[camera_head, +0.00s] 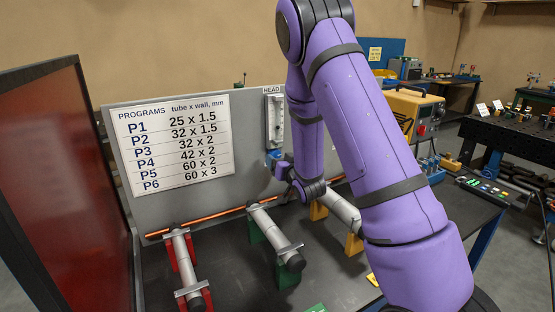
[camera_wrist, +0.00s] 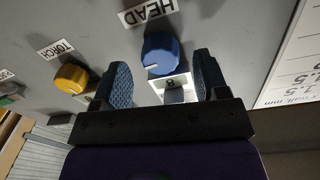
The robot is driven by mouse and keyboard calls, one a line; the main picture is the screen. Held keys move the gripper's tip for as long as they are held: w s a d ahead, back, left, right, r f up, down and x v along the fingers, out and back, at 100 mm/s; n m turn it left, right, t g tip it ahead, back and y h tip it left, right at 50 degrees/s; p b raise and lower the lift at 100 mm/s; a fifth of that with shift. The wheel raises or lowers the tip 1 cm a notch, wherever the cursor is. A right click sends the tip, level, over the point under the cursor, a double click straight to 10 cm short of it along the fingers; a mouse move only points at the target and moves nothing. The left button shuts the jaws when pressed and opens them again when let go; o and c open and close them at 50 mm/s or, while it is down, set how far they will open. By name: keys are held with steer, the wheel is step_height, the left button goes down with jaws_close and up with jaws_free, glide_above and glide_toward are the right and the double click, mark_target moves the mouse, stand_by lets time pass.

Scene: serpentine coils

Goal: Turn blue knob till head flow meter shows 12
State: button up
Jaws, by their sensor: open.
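The blue knob (camera_wrist: 160,53) sits on the grey panel beside a HEAD label (camera_wrist: 148,11), with a pale pointer line on its face. My gripper (camera_wrist: 161,64) is open, one finger on each side of the knob; gaps show, and I cannot see contact. A white piece (camera_wrist: 184,82) with a small dark mark is partly visible between the fingers. In the head view the head flow meter (camera_head: 275,122) is a pale upright tube under a HEAD sign; its reading is too small to tell. The knob area there is largely hidden by my arm.
A yellow knob (camera_wrist: 71,77) with a TORCH label is close to the left finger in the wrist view. A white program chart (camera_head: 175,143) is on the panel. Tubes on red, green and yellow supports (camera_head: 257,240) stand on the dark bench below.

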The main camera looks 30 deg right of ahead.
steer(key=shift+w, duration=0.95)
steer(key=c, duration=0.9)
steer(key=shift+m, duration=0.7)
steer(key=o, duration=0.9)
steer(key=shift+s, duration=0.1)
